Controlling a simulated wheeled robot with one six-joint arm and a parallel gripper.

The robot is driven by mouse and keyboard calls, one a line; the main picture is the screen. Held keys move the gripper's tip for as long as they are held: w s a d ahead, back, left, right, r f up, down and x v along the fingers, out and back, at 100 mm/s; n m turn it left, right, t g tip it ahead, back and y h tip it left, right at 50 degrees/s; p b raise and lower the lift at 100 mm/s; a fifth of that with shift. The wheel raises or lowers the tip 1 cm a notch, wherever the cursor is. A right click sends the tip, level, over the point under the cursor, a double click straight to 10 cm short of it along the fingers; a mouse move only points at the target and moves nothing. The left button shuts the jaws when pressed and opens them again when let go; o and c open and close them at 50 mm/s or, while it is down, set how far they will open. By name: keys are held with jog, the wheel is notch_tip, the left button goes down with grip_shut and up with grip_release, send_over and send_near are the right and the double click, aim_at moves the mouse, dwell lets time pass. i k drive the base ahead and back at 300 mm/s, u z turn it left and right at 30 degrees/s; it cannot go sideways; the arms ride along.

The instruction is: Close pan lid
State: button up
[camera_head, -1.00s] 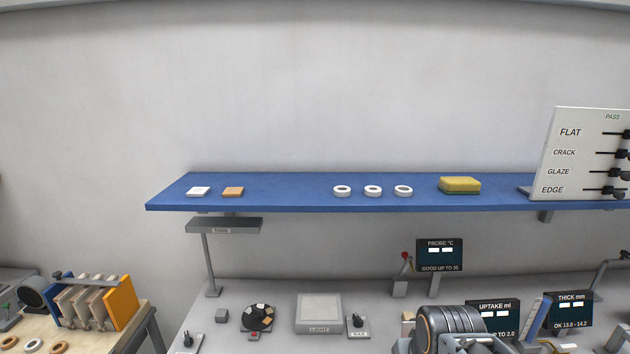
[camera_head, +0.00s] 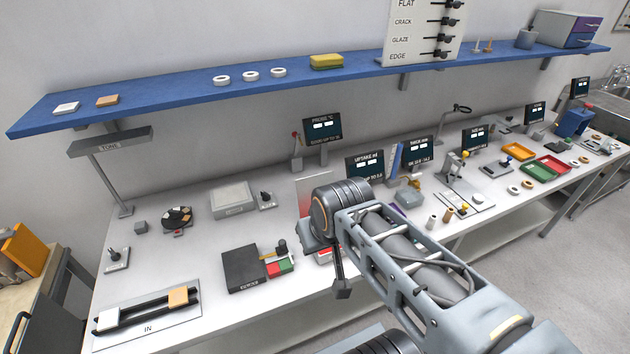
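My arm reaches in from the lower right over the white bench (camera_head: 215,285). The dark part hanging at its end looks like my gripper (camera_head: 342,288); its fingers are too small and dark to show whether they are open or shut. A pale, pinkish upright panel (camera_head: 316,187) stands behind my wrist, below the probe display (camera_head: 322,129); I cannot tell whether it is the pan lid. My arm hides much of the bench there, and no pan is clearly visible. A small white and red item (camera_head: 324,257) shows partly beside my wrist.
A black block (camera_head: 243,267) with a small mallet and red and green pads lies left of my gripper. A grey light box (camera_head: 233,199) stands behind. Red and green trays (camera_head: 552,166) lie far right. A blue shelf (camera_head: 180,103) runs above the bench.

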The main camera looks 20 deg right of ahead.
aim_at(305, 186)
jog(key=u, duration=1.3)
jog(key=k, duration=0.85)
jog(key=z, duration=0.95)
jog(key=i, duration=1)
